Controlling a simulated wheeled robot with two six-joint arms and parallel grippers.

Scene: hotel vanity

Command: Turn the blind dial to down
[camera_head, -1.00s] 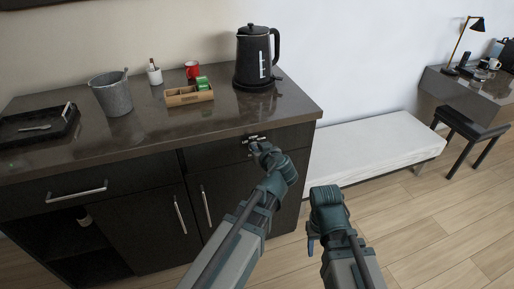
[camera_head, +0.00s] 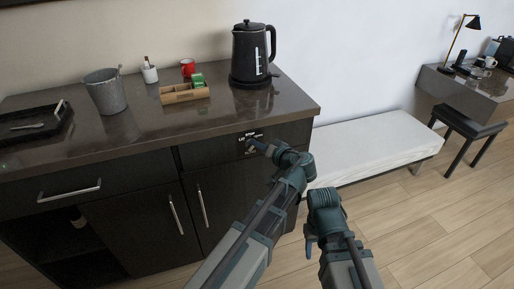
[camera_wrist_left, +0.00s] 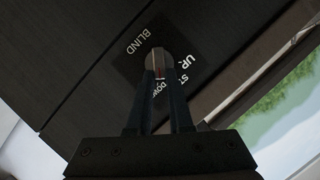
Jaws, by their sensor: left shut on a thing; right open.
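The blind dial (camera_wrist_left: 160,60) is a round grey knob on a dark square plate (camera_wrist_left: 130,70). White words on the plate read BLIND, UP and DOWN, with another word partly hidden by my fingers. My left gripper (camera_wrist_left: 161,74) is shut on the knob, one finger on each side. A small reddish strip shows between the fingertips; which word the dial points to is unclear. In the head view, the plate (camera_head: 250,136) sits on the cabinet's right front, with my left gripper (camera_head: 254,146) against it. My right gripper (camera_head: 309,244) is open and empty, low beside the cabinet.
A white bench (camera_head: 375,145) stands to the right. Wooden floor is free at right.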

